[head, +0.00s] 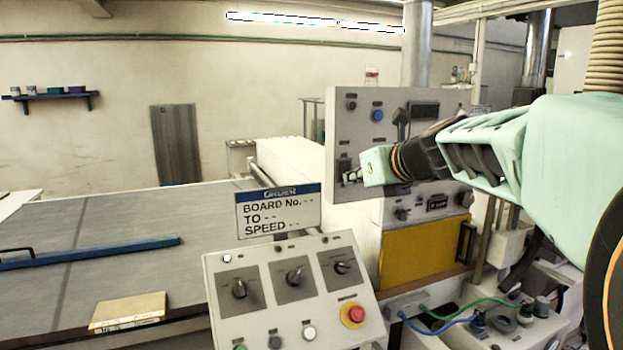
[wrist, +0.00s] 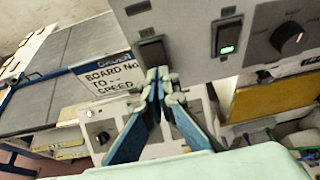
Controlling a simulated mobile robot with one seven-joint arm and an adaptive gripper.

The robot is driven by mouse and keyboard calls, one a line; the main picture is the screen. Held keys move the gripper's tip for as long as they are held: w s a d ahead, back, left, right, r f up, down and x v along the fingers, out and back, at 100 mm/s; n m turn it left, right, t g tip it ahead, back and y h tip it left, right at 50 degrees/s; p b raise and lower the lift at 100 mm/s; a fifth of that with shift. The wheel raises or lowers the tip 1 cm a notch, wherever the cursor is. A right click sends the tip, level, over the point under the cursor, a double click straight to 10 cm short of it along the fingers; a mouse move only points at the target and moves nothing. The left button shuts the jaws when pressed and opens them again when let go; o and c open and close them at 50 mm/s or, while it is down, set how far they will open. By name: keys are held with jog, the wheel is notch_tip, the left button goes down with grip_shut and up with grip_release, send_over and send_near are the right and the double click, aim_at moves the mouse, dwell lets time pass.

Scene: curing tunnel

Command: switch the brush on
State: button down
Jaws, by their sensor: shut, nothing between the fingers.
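An upright grey control panel (head: 345,130) stands at centre right in the head view. In the wrist view, a dark rocker switch (wrist: 152,50) with no visible light is on the panel, just above my fingertips. A second rocker (wrist: 227,36) to its right shows a green light, and a black knob (wrist: 291,39) is further right. I cannot read which switch is for the brush. My gripper (wrist: 160,75) is shut and empty, its tips close to the unlit rocker; I cannot tell whether they touch. In the head view my gripper (head: 352,177) is at the panel's lower left, partly covering the switch.
A sloped console (head: 295,285) with knobs and a red emergency button (head: 352,314) stands below. An order board sign (head: 278,213) is behind it. A grey conveyor bed (head: 90,260) lies left, with a blue bar (head: 120,250). A yellow door (head: 425,250) is below the panel.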

jog(key=shift+w+a, duration=0.1)
jog(key=shift+w, duration=0.05)
dwell(0.3)
jog(key=shift+w+a+f, duration=0.15)
jog(key=shift+w+f, duration=0.1)
jog(key=shift+f, duration=0.1)
jog(key=shift+r, duration=0.35)
jog(key=shift+r+p, duration=0.8)
jog(key=shift+p, duration=0.1)
jog(key=shift+s+f, duration=0.1)
